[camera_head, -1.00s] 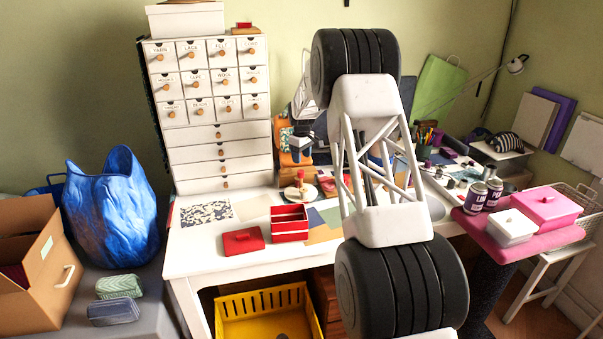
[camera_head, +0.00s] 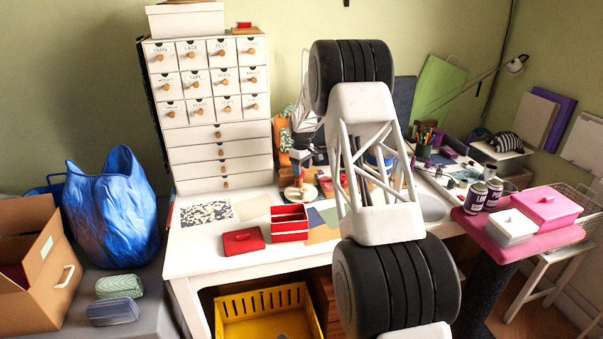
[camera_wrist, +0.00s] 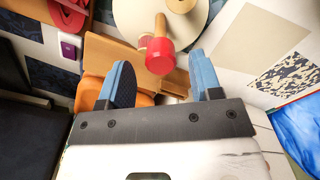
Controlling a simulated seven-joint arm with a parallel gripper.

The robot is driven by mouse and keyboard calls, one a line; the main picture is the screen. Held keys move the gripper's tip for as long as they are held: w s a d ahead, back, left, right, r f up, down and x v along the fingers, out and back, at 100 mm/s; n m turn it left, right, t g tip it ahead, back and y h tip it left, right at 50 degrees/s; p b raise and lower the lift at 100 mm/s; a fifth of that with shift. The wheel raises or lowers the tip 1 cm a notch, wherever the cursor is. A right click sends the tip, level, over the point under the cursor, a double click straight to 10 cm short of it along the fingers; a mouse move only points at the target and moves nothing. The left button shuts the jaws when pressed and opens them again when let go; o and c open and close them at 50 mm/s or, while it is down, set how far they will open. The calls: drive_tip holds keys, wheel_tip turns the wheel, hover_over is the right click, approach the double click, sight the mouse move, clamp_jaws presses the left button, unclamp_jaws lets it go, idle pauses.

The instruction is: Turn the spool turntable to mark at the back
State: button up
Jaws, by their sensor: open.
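The spool turntable (camera_head: 309,194) is a round pale disc on the white desk, right of the drawer cabinet. In the wrist view its pale disc (camera_wrist: 131,22) lies at the top, with a round wooden piece (camera_wrist: 181,4) near its middle. A red knob (camera_wrist: 160,57) on a short wooden stem stands on it. My gripper (camera_wrist: 160,68) is open, one blue finger to either side of the knob in this view; no contact is visible. In the head view my gripper (camera_head: 299,172) is just above the disc and partly covers it. I cannot make out the mark.
A red open box (camera_head: 289,222) and a red lidded box (camera_head: 243,241) stand in front of the turntable. The white drawer cabinet (camera_head: 215,130) rises at the left. An orange-brown object (camera_wrist: 146,98) lies under my fingers in the wrist view. Pens and jars stand at the right.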

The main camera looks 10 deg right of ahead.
sight(301, 183)
drive_tip(key=shift+f, duration=1.2)
clamp_jaws()
